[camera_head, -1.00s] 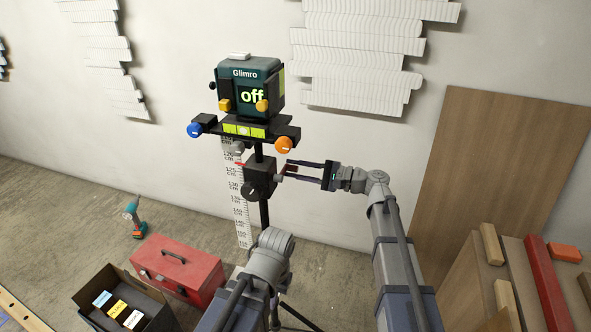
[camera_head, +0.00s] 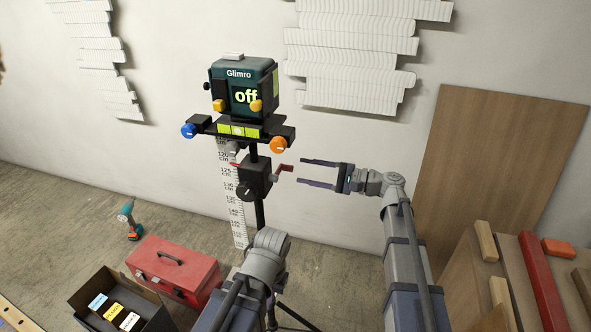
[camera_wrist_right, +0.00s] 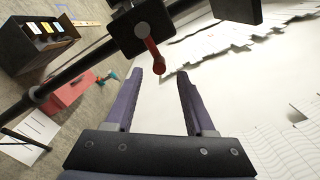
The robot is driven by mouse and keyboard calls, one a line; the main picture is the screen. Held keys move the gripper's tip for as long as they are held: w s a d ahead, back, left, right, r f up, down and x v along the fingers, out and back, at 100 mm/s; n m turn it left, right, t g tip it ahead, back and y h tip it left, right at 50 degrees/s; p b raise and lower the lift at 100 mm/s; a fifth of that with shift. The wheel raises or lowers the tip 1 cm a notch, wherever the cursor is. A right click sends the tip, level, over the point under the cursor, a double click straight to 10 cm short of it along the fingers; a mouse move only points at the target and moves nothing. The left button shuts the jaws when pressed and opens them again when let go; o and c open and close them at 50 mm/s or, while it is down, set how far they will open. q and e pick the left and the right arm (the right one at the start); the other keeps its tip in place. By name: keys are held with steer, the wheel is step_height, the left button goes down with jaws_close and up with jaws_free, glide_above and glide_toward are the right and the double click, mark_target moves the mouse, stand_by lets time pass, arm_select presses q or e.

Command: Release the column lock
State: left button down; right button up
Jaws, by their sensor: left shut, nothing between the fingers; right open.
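In the right wrist view the crank (camera_wrist_right: 154,56) hangs beyond the gap between the open fingers (camera_wrist_right: 158,74). My left gripper (camera_head: 271,242) is low, in front of the column; its fingers are hidden behind its wrist.
A measuring scale (camera_head: 239,212) stands behind the column. Blue (camera_head: 188,131) and orange (camera_head: 278,145) knobs flank the device's base. A red toolbox (camera_head: 172,274), a black box (camera_head: 82,300) and a drill (camera_head: 129,218) are on the floor. Wooden boards (camera_head: 505,150) stand at right.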

steer(key=shift+v, duration=1.3)
steer(key=s+a+f+n+g+h, duration=0.55)
steer(key=s+a+f, duration=0.35)
steer(key=s+f, duration=0.35)
steer(key=s+d+f+n+g+h, duration=0.1)
steer(key=s+d+f+n+h, duration=0.1)
steer(key=s+f+n+h, duration=0.45)
steer(key=s+d+f+n+h, duration=0.2)
steer(key=s+d+f+h, duration=0.1)
steer(key=s+d+h, duration=0.25)
step_height(320, 180, up, 15)
steer(key=p, duration=1.4)
steer(key=shift+w+f+t+h, duration=0.15)
steer(key=shift+f+t+h, duration=0.05)
steer(key=shift+t+h, duration=0.2)
